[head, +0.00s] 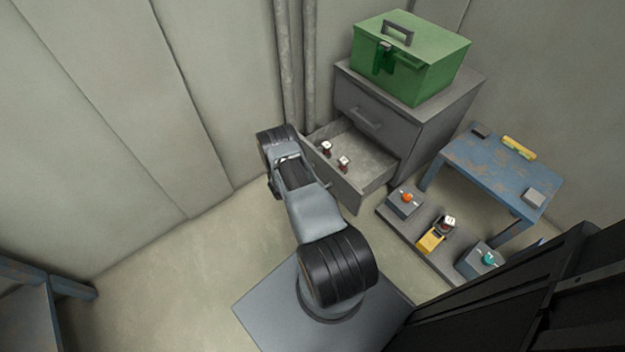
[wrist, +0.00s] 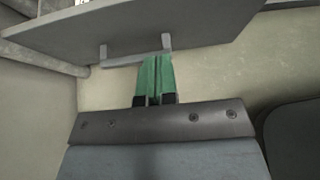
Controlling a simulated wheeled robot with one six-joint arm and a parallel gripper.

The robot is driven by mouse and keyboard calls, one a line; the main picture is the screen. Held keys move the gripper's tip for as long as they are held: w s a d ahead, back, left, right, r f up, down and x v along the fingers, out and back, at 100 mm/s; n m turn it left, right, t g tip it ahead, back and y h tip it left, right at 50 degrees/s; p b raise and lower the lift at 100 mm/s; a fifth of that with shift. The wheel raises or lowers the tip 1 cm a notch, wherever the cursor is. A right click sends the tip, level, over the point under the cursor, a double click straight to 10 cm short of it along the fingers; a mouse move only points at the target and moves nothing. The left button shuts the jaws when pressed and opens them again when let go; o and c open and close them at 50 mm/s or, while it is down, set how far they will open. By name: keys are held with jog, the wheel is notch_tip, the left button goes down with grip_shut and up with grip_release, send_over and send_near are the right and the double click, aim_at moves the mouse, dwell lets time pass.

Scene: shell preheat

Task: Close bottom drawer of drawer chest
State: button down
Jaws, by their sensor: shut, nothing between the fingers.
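The grey drawer chest (head: 425,120) stands in the corner. Its bottom drawer (head: 368,178) is pulled well out, and two small red-and-white items (head: 343,163) lie inside. The top drawer (head: 372,112) is shut. In the wrist view the bottom drawer's front (wrist: 190,28) fills the top, with its bar handle (wrist: 130,58) facing me. My gripper (wrist: 155,65) has green fingers closed together, empty. Their tips are at or very near the handle bar; I cannot tell whether they touch. In the head view my arm hides the gripper.
A green metal box (head: 410,60) sits on top of the chest. Right of it is a blue table (head: 495,172) with small items, and a low grey platform (head: 412,238) with devices on the floor. A pipe (head: 290,70) runs up the wall behind the drawer.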

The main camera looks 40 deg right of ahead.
jog(key=b, duration=0.2)
send_near(334, 171)
jog(key=x, duration=0.3)
jog(key=f+x, duration=0.1)
jog(key=x, duration=0.1)
jog(key=shift+a, duration=0.1)
jog(key=shift+s+d+b, duration=0.1)
jog(key=shift+d+b, duration=0.3)
jog(key=shift+d, duration=0.55)
